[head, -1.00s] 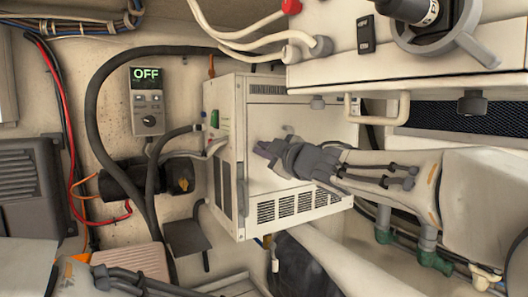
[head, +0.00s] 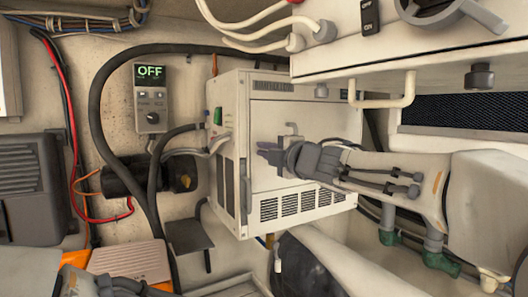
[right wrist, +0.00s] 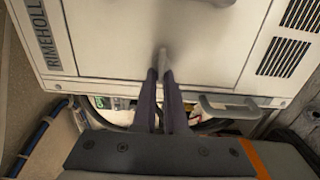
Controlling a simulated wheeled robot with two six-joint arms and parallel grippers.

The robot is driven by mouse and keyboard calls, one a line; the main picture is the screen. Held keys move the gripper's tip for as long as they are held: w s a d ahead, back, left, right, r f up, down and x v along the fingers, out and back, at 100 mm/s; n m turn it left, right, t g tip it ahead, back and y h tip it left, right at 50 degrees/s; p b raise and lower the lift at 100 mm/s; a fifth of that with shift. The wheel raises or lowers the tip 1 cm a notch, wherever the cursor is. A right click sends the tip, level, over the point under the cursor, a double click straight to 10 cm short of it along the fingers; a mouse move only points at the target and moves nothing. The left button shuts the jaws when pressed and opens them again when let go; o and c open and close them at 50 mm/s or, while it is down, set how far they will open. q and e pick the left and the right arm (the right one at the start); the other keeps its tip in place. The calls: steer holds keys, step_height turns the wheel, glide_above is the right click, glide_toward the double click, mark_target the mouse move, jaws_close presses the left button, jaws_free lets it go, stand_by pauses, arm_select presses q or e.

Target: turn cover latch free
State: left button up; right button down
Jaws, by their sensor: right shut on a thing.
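The white cabinet has a flat front cover (head: 325,120) that stands closed. A small grey cover latch (head: 291,128) sits on it, partly hidden behind my right gripper (head: 268,151) in the head view. In the right wrist view the latch (right wrist: 163,55) is a blurred pale tab. The dark fingers of my right gripper (right wrist: 161,76) are close together at its near end, shut on it. How far the latch is turned I cannot tell. Of my left arm, only a forearm part with dark hoses shows at the bottom left; its fingers are out of frame.
A grey cover handle (right wrist: 230,108) stands out near the fingers. Above the cabinet is a white panel with a bent rail (head: 405,92). Thick black hoses (head: 95,110) and an OFF display (head: 150,72) are at the left. Pipes (head: 388,225) run below my right arm.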

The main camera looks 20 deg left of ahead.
steer(key=shift+w+d+f, duration=0.2)
steer(key=shift+w, duration=0.05)
steer(key=c, duration=0.8)
jaws_free()
steer(key=shift+c, duration=0.2)
steer(key=b+v, duration=0.1)
steer(key=v, duration=0.9)
steer(key=shift+s, duration=0.25)
steer(key=shift+d+r, duration=0.1)
steer(key=shift+r, duration=0.05)
steer(key=s+d+f+m+g+h, duration=0.1)
steer(key=s+d+f+m+h, duration=0.2)
steer(key=f, duration=0.4)
steer(key=d+f+m+g+h, duration=0.1)
steer(key=d+f+m+h, duration=0.15)
steer(key=f+m, duration=0.4)
steer(key=s+d+f+m+g+h, duration=0.1)
steer(key=s+d+f+m+h, duration=0.15)
steer(key=f, duration=0.55)
steer(key=s+d+f+m+g+h, duration=0.2)
steer(key=s+d+f+m+g, duration=0.1)
steer(key=s+f, duration=0.5)
steer(key=s+d+f+m+g+h, duration=0.1)
steer(key=s+d+f+m+g, duration=0.2)
steer(key=s, duration=1.2)
step_height(320, 180, down, 6)
steer(key=m+g, duration=0.1)
steer(key=g, duration=0.2)
steer(key=shift+s+m+g+h, duration=0.25)
steer(key=shift+m+g+h, duration=0.15)
